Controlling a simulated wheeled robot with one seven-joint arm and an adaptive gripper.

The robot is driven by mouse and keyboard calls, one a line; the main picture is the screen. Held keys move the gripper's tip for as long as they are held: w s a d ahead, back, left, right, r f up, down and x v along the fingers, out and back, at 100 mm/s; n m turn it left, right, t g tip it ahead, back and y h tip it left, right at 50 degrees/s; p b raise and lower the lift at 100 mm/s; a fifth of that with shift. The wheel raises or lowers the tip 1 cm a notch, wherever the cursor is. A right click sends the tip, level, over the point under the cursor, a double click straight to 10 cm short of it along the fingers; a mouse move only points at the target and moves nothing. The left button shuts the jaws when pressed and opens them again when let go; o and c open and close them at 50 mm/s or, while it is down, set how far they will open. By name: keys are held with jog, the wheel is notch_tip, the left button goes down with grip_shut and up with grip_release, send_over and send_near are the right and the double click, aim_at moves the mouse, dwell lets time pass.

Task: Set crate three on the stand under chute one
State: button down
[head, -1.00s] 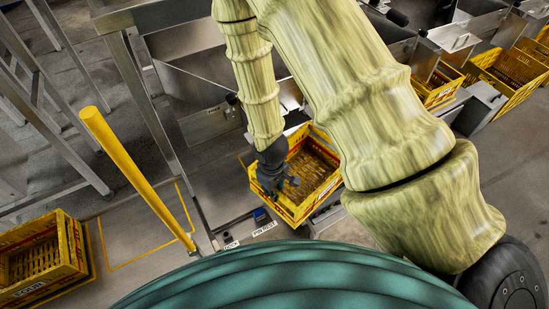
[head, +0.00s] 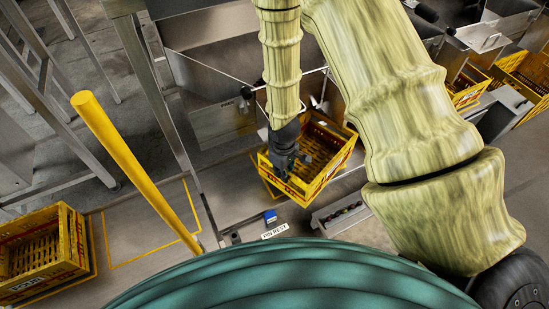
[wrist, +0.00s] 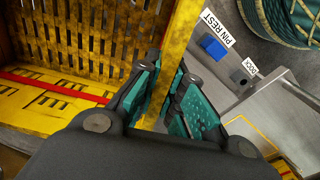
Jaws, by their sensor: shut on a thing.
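The yellow slatted crate (head: 338,167) hangs from my gripper (head: 287,172) in front of the metal chutes. It looks empty; I cannot read its number. In the wrist view my gripper (wrist: 166,88) has its teal fingers on both sides of the crate's rim (wrist: 183,35), shut on it. Sheet-metal chute panels (head: 215,70) stand behind the crate. Which one is chute one cannot be read, and its stand cannot be made out, perhaps hidden by the crate or arm.
A yellow post (head: 135,165) stands left, beside a yellow floor outline. Another labelled yellow crate (head: 45,250) sits at lower left. More yellow crates (head: 520,78) stand at right. A PIN REST label (head: 274,231) and blue block (head: 270,216) lie in front, near a small tray (head: 342,216).

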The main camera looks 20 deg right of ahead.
jog(key=w, duration=0.2)
jog(key=w+f, duration=0.1)
jog(key=w, duration=0.4)
jog(key=shift+w+a+f, duration=0.2)
jog(key=shift+a+f, duration=0.05)
jog(key=shift+f, duration=0.1)
jog(key=c, duration=1.5)
grip_release()
jog(key=shift+c, duration=0.2)
